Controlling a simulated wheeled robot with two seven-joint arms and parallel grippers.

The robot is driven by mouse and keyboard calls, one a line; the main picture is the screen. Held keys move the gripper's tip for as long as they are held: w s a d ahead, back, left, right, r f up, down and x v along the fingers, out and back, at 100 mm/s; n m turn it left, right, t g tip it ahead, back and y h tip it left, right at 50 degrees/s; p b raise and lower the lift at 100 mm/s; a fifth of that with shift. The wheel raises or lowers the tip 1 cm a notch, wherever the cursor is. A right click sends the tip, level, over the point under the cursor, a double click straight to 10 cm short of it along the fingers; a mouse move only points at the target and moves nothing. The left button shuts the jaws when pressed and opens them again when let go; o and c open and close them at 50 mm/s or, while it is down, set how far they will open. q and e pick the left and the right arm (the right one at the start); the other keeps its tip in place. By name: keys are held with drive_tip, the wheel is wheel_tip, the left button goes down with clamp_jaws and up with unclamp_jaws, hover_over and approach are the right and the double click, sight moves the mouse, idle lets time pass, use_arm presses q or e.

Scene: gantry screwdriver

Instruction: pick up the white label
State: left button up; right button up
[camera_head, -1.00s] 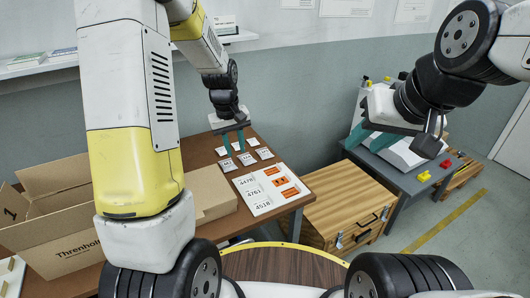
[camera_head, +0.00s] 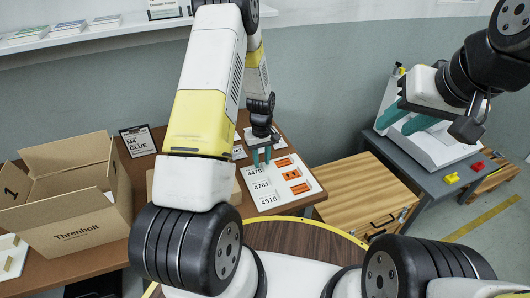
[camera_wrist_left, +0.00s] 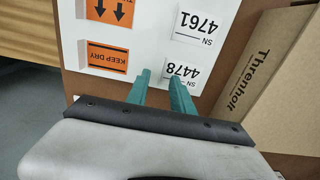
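White labels printed 4478 (camera_head: 254,170), 4761 (camera_head: 261,185) and 4518 (camera_head: 269,199) lie in a column on a white sheet (camera_head: 305,177) on the brown table. My left gripper (camera_head: 262,161) points down above the sheet's far-left part, near the 4478 label. In the left wrist view its two teal fingers (camera_wrist_left: 159,76) are apart with nothing between them. The 4478 label (camera_wrist_left: 184,70) is partly behind one finger, and the 4761 label (camera_wrist_left: 196,27) is clear. I cannot tell whether the fingers touch the sheet. My right gripper (camera_head: 407,118) is open and empty, away at the right.
Orange labels (camera_head: 291,174) share the sheet, right of the white ones. A wooden box (camera_head: 365,185) and a grey bench (camera_head: 440,180) are at the right.

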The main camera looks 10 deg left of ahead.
use_arm(q)
drive_tip(key=shift+f, duration=0.35)
drive_tip(key=shift+c, duration=0.5)
clamp_jaws()
drive_tip(key=shift+r, duration=0.1)
